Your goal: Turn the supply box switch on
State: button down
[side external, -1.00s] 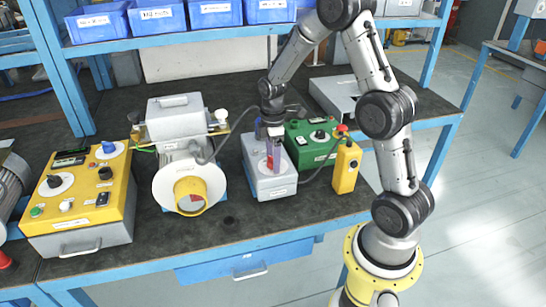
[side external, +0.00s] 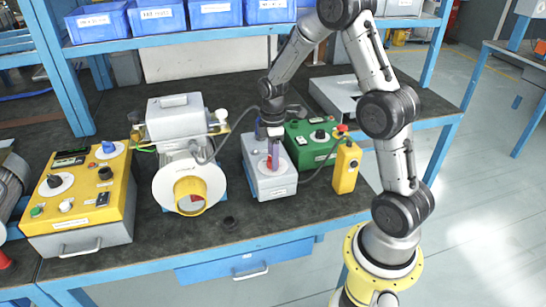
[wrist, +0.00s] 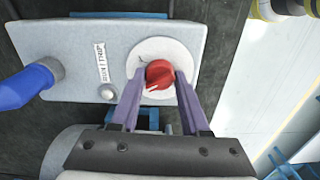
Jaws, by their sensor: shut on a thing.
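A light grey box (side external: 270,183) stands mid-bench with a red rotary knob (wrist: 159,74) on a round white plate (wrist: 188,55) on its top. My gripper (wrist: 161,80) points down at this knob, with its two purple fingers closed on either side of it. The gripper (side external: 273,158) also shows over the box in the side view, where the fingers mostly hide the knob.
A green box (side external: 312,152) and a yellow pendant with a red button (side external: 346,168) stand close on the right. A blower (side external: 185,165) is on the left, then a yellow control panel (side external: 80,190). The front bench strip is mostly clear.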

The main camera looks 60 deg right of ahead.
jog(key=m, duration=1.3)
jog(key=shift+m, duration=0.3)
dwell(0.3)
jog(key=shift+c, duration=1.9)
grip_release()
notch_tip(320, 180, up, 14)
